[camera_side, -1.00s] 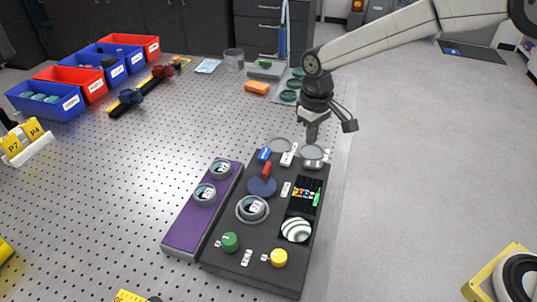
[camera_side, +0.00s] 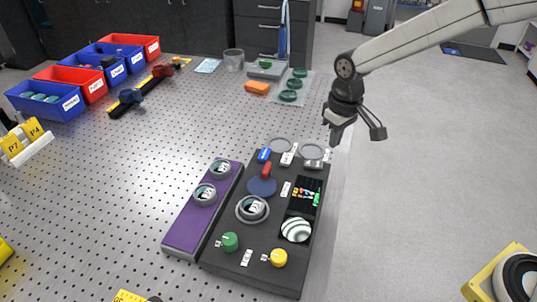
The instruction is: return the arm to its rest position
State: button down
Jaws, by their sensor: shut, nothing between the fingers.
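My gripper (camera_side: 335,135) hangs over the right edge of the perforated table, above and to the right of the far end of the black interferometer panel (camera_side: 222,262). Its fingers are small in this view, point down, and look closed with nothing held. My arm reaches in from the upper right. The panel carries a fringe display (camera_side: 296,230), a dark screen with coloured marks (camera_side: 304,196), a green knob (camera_side: 229,242), a yellow knob (camera_side: 279,258), a red-handled blue disc (camera_side: 262,186) and a ringed seat (camera_side: 252,208).
A purple tray (camera_side: 184,230) with two round pieces lies left of the panel. Red and blue bins (camera_side: 45,98) line the back left. An orange block (camera_side: 257,87) and green rings (camera_side: 291,96) lie at the back.

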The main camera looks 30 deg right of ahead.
jog(key=s+d+f+m+t, duration=0.1)
jog(key=s+d, duration=0.3)
jog(key=s, duration=0.4)
jog(key=s+d+f+m+t, duration=0.1)
jog(key=s+d, duration=0.3)
jog(key=s, duration=0.3)
jog(key=shift+s+f, duration=0.3)
jog(key=shift+s, duration=0.1)
